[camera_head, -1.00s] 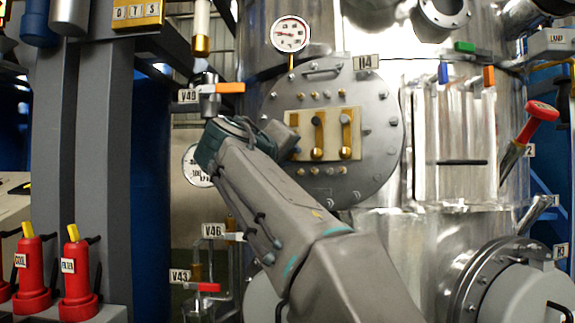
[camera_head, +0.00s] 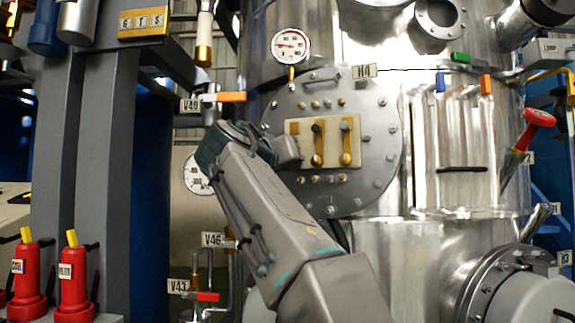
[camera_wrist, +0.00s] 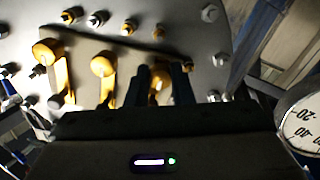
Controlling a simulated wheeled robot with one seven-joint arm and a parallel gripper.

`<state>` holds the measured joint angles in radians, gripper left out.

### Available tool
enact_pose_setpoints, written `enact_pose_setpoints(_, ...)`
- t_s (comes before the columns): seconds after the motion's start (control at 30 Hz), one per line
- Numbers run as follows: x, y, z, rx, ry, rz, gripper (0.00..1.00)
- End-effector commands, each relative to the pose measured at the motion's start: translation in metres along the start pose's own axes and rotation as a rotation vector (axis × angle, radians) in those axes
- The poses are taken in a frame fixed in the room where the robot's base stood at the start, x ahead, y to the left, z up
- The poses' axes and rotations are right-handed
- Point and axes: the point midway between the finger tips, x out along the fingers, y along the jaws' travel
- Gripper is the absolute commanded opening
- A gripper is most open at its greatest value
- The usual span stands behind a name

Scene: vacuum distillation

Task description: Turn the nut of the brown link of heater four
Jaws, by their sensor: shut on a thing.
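Heater four is the round grey flange (camera_head: 370,165) labelled H4 (camera_head: 363,72), with a pale panel carrying upright golden-brown links. The middle link (camera_head: 317,145) and right link (camera_head: 346,142) show in the head view; my arm covers the left one. The wrist view, which looks upside down, shows three links: one at its left (camera_wrist: 58,75), one in the middle (camera_wrist: 106,78) and one at its right (camera_wrist: 159,84). My gripper (camera_wrist: 161,78) has its dark fingers on either side of the wrist view's right link, at its rounded nut end, and is shut on it.
Bolts ring the flange. A gauge (camera_head: 291,46) sits above it, and another gauge (camera_wrist: 308,125) is close at the wrist view's right edge. Valve V49's orange handle (camera_head: 231,97) is just above my wrist. Red extinguisher-like bottles (camera_head: 74,280) stand at lower left.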

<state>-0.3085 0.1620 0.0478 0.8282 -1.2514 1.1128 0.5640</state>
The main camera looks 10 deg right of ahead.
Motion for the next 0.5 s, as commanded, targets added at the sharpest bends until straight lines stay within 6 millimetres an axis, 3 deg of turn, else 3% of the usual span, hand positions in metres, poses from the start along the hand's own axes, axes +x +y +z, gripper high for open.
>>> enact_pose_setpoints(0.33, 0.0002, -0.0012, 0.0014, 0.000, -0.004, -0.001, 0.00)
enact_pose_setpoints(0.37, 0.0002, -0.0012, 0.0014, 0.000, -0.004, -0.001, 0.29)
enact_pose_setpoints(0.4, 0.0002, -0.0012, 0.0013, 0.000, -0.004, -0.001, 0.40)
enact_pose_setpoints(0.5, 0.0001, -0.0009, 0.0010, 0.000, -0.003, -0.001, 0.43)
